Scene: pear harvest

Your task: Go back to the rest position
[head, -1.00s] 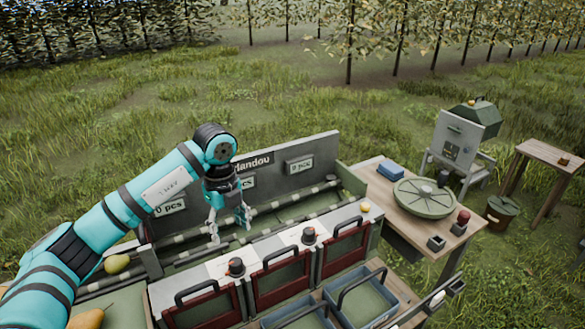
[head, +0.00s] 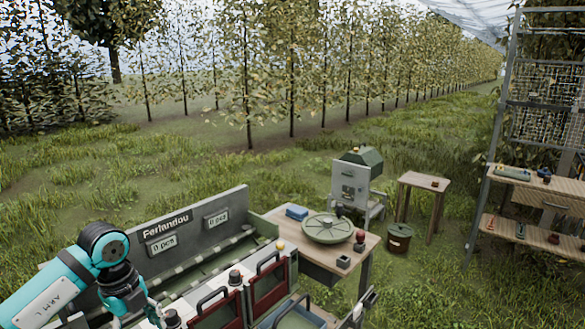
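My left arm comes in from the lower left, and its gripper (head: 140,312) hangs over the near side of the sorting bench (head: 222,248). The fingers are partly cut off by the bottom edge of the head view, so their opening is hard to judge. I see nothing held in the part that shows. My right gripper is not in view.
Red-framed gates (head: 268,284) with black handles line the bench front. A grey machine (head: 352,188), a stool (head: 424,184), a bucket (head: 399,239) and a shelf rack (head: 530,185) stand beyond. Grass lies behind.

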